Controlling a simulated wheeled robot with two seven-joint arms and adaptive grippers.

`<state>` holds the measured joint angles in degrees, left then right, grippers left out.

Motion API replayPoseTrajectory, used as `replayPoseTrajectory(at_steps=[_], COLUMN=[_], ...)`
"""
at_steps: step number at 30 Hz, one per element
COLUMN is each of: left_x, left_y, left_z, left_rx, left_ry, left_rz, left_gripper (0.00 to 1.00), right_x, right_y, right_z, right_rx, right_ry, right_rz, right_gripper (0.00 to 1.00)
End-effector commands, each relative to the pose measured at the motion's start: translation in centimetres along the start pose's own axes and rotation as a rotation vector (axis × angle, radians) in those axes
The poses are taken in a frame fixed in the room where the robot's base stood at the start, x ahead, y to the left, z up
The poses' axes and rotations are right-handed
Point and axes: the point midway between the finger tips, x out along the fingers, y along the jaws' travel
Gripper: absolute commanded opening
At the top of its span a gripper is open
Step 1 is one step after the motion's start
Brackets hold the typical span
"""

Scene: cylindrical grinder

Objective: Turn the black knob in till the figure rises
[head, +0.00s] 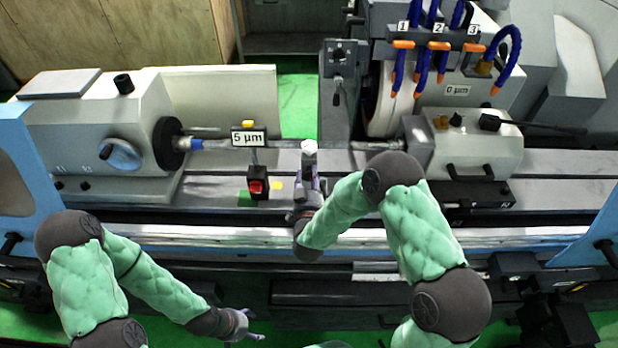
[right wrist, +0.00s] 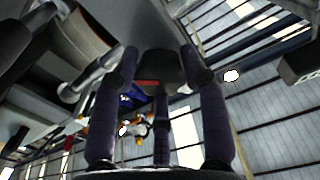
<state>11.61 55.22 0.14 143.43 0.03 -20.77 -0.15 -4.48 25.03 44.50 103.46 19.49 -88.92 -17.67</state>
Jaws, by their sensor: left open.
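Several black knobs show in the head view, and I cannot tell which one is meant: one on top of the left housing (head: 124,84), one on the right housing (head: 489,122). One figure reads "5 µm" on a small sign (head: 248,138); another reads "0 µm" on a label (head: 456,90). My right gripper (head: 308,170) points up at the bar in mid-machine, near a pale tip. In the right wrist view its purple fingers flank a dark piece with a red stripe (right wrist: 158,72); contact is unclear. My left gripper (head: 246,325) is open and empty, low in front of the machine.
A horizontal bar (head: 270,142) runs between the housings. A grey block with a hanging lever (head: 340,60) stands behind my right gripper. Blue hoses with orange nozzles (head: 398,68) hang by the wheel. The rail (head: 230,236) runs along the front.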

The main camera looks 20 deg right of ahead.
Motion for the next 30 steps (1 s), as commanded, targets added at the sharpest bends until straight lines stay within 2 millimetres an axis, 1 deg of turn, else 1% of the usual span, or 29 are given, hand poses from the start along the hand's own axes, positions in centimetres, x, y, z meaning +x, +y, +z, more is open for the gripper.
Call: replayPoseTrajectory(at_steps=[5, 11, 24, 30], left_x=[0.1, 1.1, 5.2, 6.7], left_y=[-0.1, -0.4, -1.9, -2.4], left_z=[0.0, 0.0, -0.2, -0.2], left_rx=[0.0, 0.0, 0.0, 0.0], left_ry=[0.0, 0.0, 0.0, 0.0], left_rz=[0.0, 0.0, 0.0, 0.0], left_gripper=[0.68, 0.68, 0.68, 0.68], right_x=[-0.1, -0.1, -0.1, -0.1], right_y=[0.0, 0.0, 0.0, -0.1], right_z=[0.2, 0.3, 0.6, 0.5], right_rx=[0.005, 0.063, 0.372, 0.495], right_ry=[-0.003, -0.002, -0.002, -0.005], right_rz=[-0.001, -0.001, 0.0, -0.001], right_gripper=[0.11, 0.11, 0.11, 0.11])
